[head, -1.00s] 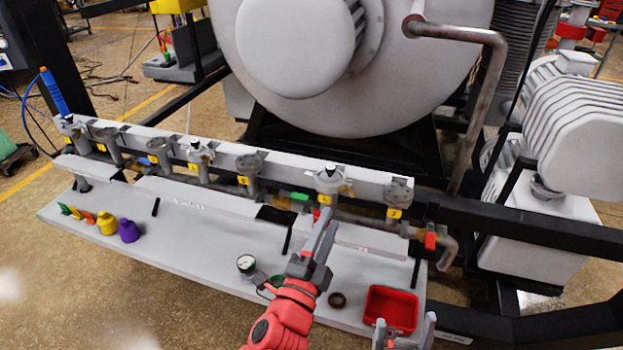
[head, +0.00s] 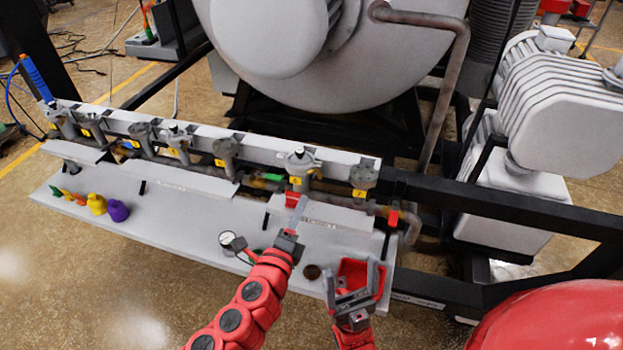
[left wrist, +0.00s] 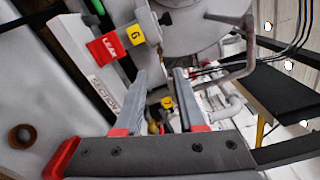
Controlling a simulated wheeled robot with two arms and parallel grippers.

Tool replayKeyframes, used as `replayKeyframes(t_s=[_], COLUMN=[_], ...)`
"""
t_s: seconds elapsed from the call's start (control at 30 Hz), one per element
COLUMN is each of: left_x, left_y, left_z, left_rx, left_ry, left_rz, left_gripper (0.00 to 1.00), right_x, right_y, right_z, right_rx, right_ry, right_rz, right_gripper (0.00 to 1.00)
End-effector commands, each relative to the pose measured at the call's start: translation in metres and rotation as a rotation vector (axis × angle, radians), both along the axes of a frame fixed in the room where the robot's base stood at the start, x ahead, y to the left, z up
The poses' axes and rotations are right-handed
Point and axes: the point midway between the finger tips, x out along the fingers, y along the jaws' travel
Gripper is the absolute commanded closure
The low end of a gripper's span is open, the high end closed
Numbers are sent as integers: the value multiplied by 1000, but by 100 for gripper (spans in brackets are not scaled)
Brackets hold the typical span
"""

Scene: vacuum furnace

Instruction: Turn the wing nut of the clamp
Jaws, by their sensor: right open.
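Several grey clamped flanges stand along the pipe rail in the head view. The clamp with yellow label 6 (head: 301,161) has a small dark-topped piece on it; I cannot make out its wing nut clearly. A red tag (head: 292,199) hangs below it; in the left wrist view the tag reads LEAK (left wrist: 108,46), beside label 6 (left wrist: 134,35). My left gripper (head: 298,214) is just below this clamp, in front of the tag; its fingers (left wrist: 166,95) are apart with nothing held between them.
A gauge (head: 228,239) and a dark ring (head: 312,272) lie near my left arm. A black frame beam (head: 450,192) runs right.

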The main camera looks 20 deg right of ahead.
Motion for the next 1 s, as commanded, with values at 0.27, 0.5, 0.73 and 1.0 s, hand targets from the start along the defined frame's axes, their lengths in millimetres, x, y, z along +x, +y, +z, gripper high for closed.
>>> replayKeyframes(t_s=[0.27,0.5,0.73,1.0], left_x=[37,67,80,83], left_y=[-28,-45,-56,-58], left_z=[2,2,0,0], left_rx=[-3,-3,-2,-1], left_ry=[4,2,2,2], left_rz=[-1,3,0,-1], left_gripper=[61,61,61,61], right_x=[0,0,0,0], right_y=[0,0,0,0], right_z=[9,15,17,17], right_rx=[0,0,0,0], right_ry=[0,0,0,0], right_rz=[0,0,0,0], right_gripper=[18,18,18,18])
